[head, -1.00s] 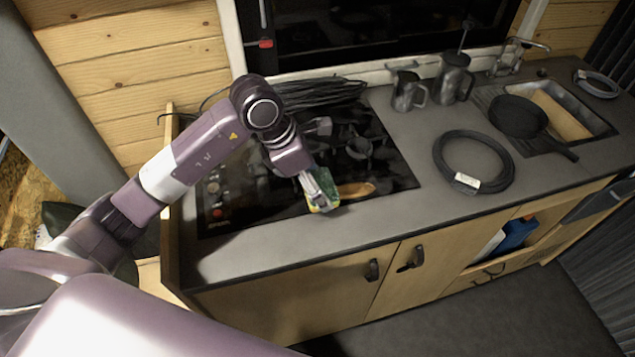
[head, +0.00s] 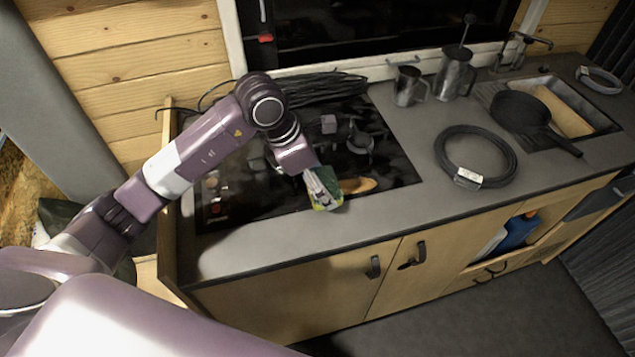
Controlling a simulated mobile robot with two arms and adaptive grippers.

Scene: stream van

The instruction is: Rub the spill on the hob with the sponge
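The black hob (head: 245,205) is set into the grey counter at the left. A tan-orange spill (head: 357,185) shows on the hob near its front right. My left gripper (head: 320,184) points down over the front of the hob and is shut on a green and yellow sponge (head: 325,201). The sponge is beside the left end of the spill, and part of the spill may be hidden behind it. I cannot tell whether the sponge presses on the hob. My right gripper is not in view.
A coiled black hose (head: 475,157) lies right of the hob. Two metal jugs (head: 409,87) (head: 453,75) stand behind it. A black pan (head: 519,112) rests over the sink (head: 575,108). Dark cables (head: 322,88) lie behind the hob. The counter's front strip is clear.

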